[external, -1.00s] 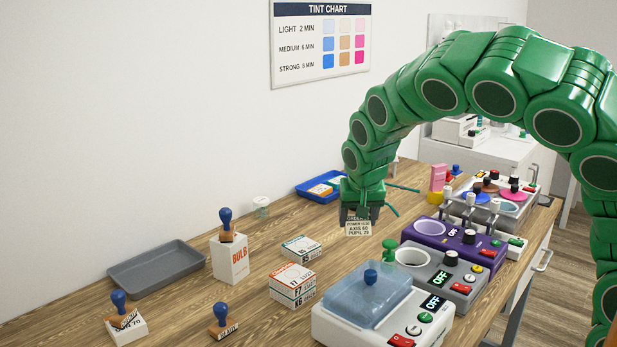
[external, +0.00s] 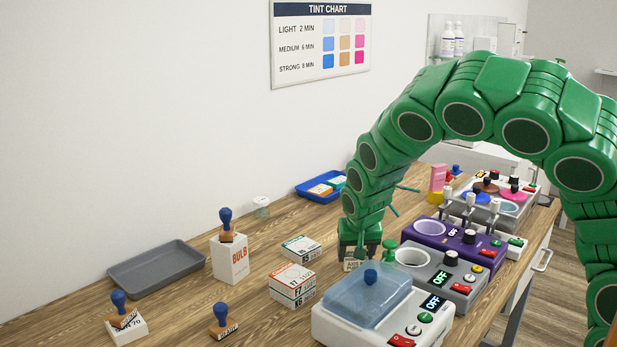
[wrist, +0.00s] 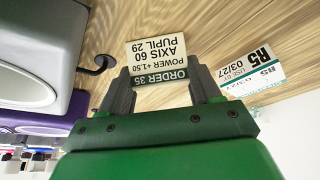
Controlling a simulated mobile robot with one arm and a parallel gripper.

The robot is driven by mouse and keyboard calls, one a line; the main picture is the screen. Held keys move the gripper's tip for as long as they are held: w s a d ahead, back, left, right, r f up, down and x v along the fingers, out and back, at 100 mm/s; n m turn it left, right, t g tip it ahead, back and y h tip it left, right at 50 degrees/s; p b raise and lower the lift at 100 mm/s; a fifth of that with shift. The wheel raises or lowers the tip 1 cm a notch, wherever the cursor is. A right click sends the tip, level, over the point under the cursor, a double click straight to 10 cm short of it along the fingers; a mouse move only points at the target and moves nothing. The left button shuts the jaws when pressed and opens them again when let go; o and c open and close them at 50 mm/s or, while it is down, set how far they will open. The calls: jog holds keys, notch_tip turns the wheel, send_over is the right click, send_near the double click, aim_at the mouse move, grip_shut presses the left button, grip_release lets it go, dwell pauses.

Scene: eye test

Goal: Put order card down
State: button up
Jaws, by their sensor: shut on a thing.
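The order card (wrist: 157,58) is a small cream card with a dark green band reading ORDER 35, above lines on power, axis and pupil. In the wrist view it sits between the grey fingers of my gripper (wrist: 163,76), which is shut on it. In the external view my gripper (external: 356,254) points down low over the wooden table (external: 250,300), left of the grey machine. The card's lower part (external: 353,266) shows below the fingers. Whether its lower edge touches the table I cannot tell.
Stacked lens boxes (external: 293,284) and an R5 box (external: 301,247) stand left of my gripper. A grey machine (external: 436,272), a purple machine (external: 459,243) and a clear-blue-lidded machine (external: 368,300) are close on the right. A grey tray (external: 157,268) lies far left.

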jog(key=shift+f, duration=0.1)
jog(key=o, duration=1)
jog(key=v, duration=1.2)
